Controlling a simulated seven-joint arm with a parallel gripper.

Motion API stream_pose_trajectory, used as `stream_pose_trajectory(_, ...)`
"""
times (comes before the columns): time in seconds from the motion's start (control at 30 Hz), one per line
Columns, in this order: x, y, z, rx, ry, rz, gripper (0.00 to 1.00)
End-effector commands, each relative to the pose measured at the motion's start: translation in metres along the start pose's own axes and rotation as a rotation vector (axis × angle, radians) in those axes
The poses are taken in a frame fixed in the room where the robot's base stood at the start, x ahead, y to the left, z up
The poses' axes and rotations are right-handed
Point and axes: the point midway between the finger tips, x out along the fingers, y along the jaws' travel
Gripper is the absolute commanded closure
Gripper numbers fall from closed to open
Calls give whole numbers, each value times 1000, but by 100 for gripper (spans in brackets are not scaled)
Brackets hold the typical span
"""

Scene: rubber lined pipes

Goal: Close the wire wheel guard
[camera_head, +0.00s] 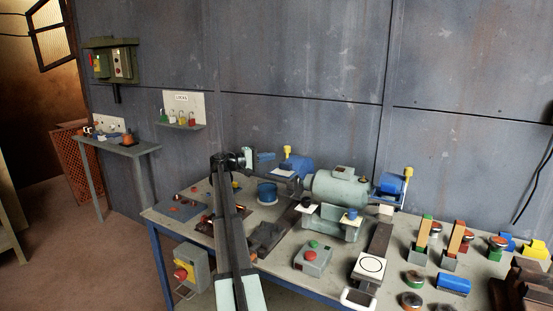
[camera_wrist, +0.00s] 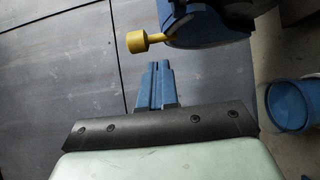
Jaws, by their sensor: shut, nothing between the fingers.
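A bench grinder (camera_head: 338,188) with a grey-green motor body stands on the workbench. It has a blue guard (camera_head: 299,164) with a yellow knob (camera_head: 287,149) at its left end, and another blue guard (camera_head: 391,185) with a yellow knob (camera_head: 408,172) at its right end. I cannot tell from the pictures which one is the wire wheel guard. My gripper (camera_head: 266,156) is just left of the left guard, shut and empty. In the wrist view, its blue fingers (camera_wrist: 155,68) are together, just short of the yellow knob (camera_wrist: 137,42) on the blue guard (camera_wrist: 205,25), with a visible gap.
A blue round container (camera_head: 267,193) stands on the bench below my gripper. A grey box with red and green buttons (camera_head: 312,257) is at the front. Several coloured knobs and blocks crowd the right side. The grey wall (camera_head: 300,60) rises close behind the grinder.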

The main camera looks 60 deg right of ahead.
Motion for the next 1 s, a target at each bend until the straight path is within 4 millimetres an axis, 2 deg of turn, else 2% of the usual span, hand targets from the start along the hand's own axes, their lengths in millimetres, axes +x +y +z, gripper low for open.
stream_pose_trajectory(0.03, -12, 0, 5, 0, 1, 0, 100)
stream_pose_trajectory(0.2, -45, 0, 12, 0, 1, 0, 100)
stream_pose_trajectory(0.43, -79, 0, 19, 0, 0, 0, 100)
stream_pose_trajectory(0.6, -92, 0, 21, 0, -1, 0, 100)
stream_pose_trajectory(0.87, -95, 0, 22, 0, -2, 0, 100)
stream_pose_trajectory(1.0, -105, -11, 31, -19, 18, -10, 100)
